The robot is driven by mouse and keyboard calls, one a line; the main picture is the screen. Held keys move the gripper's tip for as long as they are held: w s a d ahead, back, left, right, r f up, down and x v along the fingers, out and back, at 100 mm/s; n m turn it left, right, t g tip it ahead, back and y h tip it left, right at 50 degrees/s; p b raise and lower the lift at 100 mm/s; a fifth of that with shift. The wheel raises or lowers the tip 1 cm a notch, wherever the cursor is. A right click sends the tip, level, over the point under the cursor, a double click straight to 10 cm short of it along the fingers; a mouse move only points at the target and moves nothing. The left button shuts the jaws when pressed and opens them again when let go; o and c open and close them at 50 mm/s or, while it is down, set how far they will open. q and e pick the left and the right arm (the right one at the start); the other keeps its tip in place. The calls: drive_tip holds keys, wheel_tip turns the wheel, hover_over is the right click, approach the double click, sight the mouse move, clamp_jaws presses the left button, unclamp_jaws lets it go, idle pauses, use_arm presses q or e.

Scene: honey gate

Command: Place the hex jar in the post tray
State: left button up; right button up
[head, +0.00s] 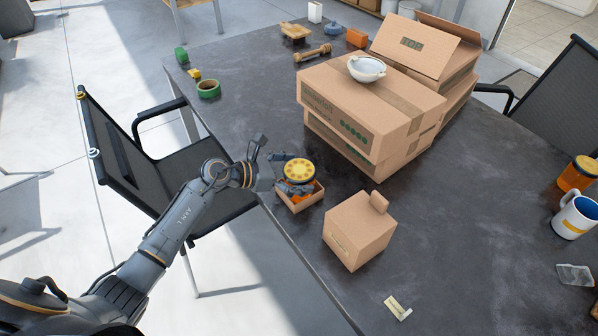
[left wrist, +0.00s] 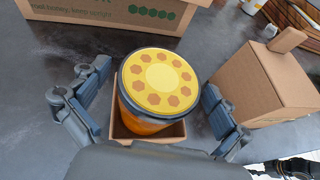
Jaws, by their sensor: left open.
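The hex jar has a yellow lid with orange hexagons (head: 298,169) and an amber body; its lid fills the middle of the left wrist view (left wrist: 160,82). It is upright, with its lower part within the small open cardboard post tray (head: 303,205). The tray's rim shows below the jar in the left wrist view (left wrist: 118,128). Whether the jar's base touches the tray floor is hidden. My left gripper (head: 281,172) is open, with one finger on each side of the jar and visible gaps to the lid.
A closed small carton (head: 355,238) stands just right of the tray. Large stacked cartons (head: 365,110) with a white bowl (head: 367,68) stand behind. Another amber jar (head: 577,174) and a mug (head: 575,216) are at the right. A chair (head: 150,160) stands by the left table edge.

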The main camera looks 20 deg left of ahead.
use_arm(q)
drive_tip(key=shift+r, duration=0.1)
drive_tip(key=b+v, duration=0.2)
drive_tip(key=v, duration=0.9)
drive_tip(key=a+f+n+t+y, duration=0.2)
drive_tip(key=a+f+n, duration=0.1)
drive_tip(key=f+n, duration=0.7)
drive_tip(key=a+f+n+t+y, duration=0.2)
drive_tip(key=a+f+n+t, duration=0.1)
drive_tip(key=f+n, duration=0.65)
drive_tip(key=s+a+f+n+g+y, duration=0.1)
drive_tip(key=s+f+n+y, duration=0.1)
drive_tip(key=s+f+n, duration=0.4)
drive_tip(key=s+f+n+g+y, duration=0.1)
drive_tip(key=s+f+n+y, duration=0.1)
drive_tip(key=f+n, duration=0.35)
drive_tip(key=s+d+f+n+g+y, duration=0.25)
drive_tip(key=s+f+n+g, duration=0.4)
drive_tip(key=s+f, duration=1.2)
drive_tip(key=s+d+f+n+g, duration=0.2)
drive_tip(key=s+d+n, duration=0.1)
drive_tip(key=s, duration=0.6)
drive_tip(key=s+d+f+n+g, duration=0.2)
drive_tip(key=s+n, duration=0.1)
drive_tip(key=s, duration=0.6)
drive_tip(key=shift+d+f, duration=0.35)
